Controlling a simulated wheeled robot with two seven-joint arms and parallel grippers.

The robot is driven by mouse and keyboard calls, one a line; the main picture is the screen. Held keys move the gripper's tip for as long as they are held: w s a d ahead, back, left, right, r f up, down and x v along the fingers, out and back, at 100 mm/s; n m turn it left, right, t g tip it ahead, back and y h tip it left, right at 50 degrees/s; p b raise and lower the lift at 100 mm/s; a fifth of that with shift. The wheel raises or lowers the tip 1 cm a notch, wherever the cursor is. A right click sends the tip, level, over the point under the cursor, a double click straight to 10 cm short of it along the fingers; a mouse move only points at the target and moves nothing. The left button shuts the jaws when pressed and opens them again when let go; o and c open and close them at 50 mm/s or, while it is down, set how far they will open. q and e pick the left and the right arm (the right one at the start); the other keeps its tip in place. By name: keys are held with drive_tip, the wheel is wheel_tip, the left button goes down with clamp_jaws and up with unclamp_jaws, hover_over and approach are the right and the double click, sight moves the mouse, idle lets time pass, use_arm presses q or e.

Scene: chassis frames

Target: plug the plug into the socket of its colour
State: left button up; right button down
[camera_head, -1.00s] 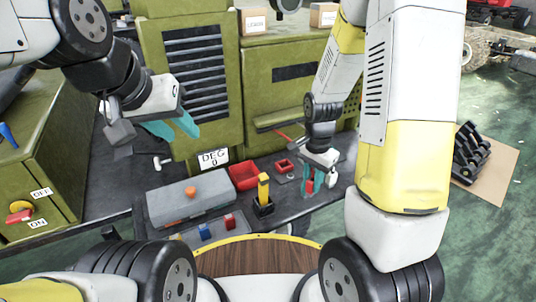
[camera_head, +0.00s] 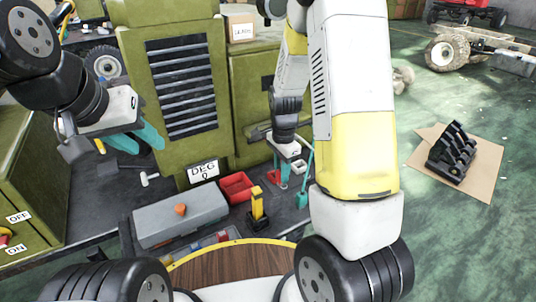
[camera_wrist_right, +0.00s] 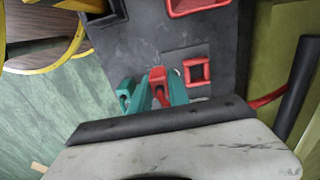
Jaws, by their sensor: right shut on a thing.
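The red plug (camera_wrist_right: 158,76) shows between the teal fingers of my right gripper (camera_wrist_right: 160,92) in the right wrist view. The gripper is shut on it. A red square socket (camera_wrist_right: 197,71) lies just right of the plug, apart from it in the picture; whether the plug touches the bench is unclear. In the head view my right gripper (camera_head: 293,184) is low over the bench, right of the red socket (camera_head: 273,177); the plug is mostly hidden there. My left gripper (camera_head: 138,139) is open and empty, raised in front of the green cabinet.
A red bin (camera_head: 237,187), a yellow upright piece in a black base (camera_head: 258,207) and a grey box with an orange knob (camera_head: 182,219) stand on the dark bench (camera_head: 100,205). A low tray near the front holds coloured pieces.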

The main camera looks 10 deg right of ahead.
drive_tip(key=w, duration=0.7)
drive_tip(key=shift+w+d+f, duration=0.1)
drive_tip(key=shift+w+f, duration=0.15)
drive_tip(key=shift+f, duration=1.85)
drive_tip(key=shift+f, duration=0.1)
drive_tip(key=c, duration=1.3)
unclamp_jaws()
drive_tip(key=shift+o, duration=0.2)
